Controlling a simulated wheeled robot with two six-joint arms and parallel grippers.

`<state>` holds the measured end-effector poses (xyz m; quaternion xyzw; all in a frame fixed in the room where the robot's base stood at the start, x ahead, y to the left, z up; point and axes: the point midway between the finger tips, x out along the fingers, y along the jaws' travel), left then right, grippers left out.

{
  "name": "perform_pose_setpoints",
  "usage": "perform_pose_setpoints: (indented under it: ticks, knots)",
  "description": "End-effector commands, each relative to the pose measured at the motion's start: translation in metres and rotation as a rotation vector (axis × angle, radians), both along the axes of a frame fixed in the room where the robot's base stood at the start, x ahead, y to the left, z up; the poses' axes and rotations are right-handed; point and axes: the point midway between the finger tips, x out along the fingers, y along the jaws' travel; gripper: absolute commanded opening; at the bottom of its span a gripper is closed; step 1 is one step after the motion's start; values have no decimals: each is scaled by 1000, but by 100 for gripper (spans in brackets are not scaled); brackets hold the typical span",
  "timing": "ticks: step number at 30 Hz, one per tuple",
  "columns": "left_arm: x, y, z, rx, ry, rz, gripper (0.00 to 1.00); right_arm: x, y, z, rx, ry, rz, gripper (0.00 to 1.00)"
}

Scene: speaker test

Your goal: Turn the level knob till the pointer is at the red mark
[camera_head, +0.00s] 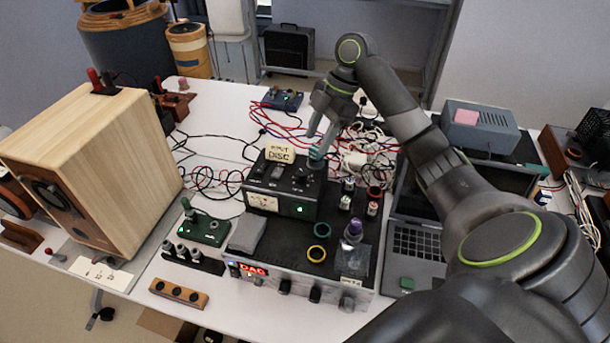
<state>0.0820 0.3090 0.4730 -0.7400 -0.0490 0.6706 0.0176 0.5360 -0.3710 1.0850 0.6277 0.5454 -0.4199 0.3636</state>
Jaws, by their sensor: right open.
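A black instrument box (285,196) stands on a wider grey unit in the middle of the table. Its front has a pale lit meter (263,201) and a small green light. The meter's pointer and any red mark are too small to read. A teal knob-like piece (316,154) shows at the box's back right top edge; I cannot tell for sure whether it is the level knob. My right gripper (321,137) is open, fingers pointing down, just above or beside this teal piece. I cannot tell whether they touch. My left gripper is not in view.
A large wooden speaker (95,165) stands at the left. The grey unit (300,275) with a red display carries loose rings and small parts. A laptop (415,240) lies to the right, partly behind my right arm. Red and black cables (270,125) tangle behind the box.

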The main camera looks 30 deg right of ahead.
Motion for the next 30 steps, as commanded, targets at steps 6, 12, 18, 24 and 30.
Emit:
perform_pose_setpoints:
  ticks: [6,12,18,24,30]
  knots:
    - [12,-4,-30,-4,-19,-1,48,2,16,-41,2,0,1,46]
    - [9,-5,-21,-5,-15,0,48,4,29,-67,3,3,0,46]
    - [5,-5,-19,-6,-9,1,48,5,35,-84,1,1,-1,46]
    - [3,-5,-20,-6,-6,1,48,5,36,-87,0,0,-1,46]
    - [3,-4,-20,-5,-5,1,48,5,36,-87,0,0,-1,37]
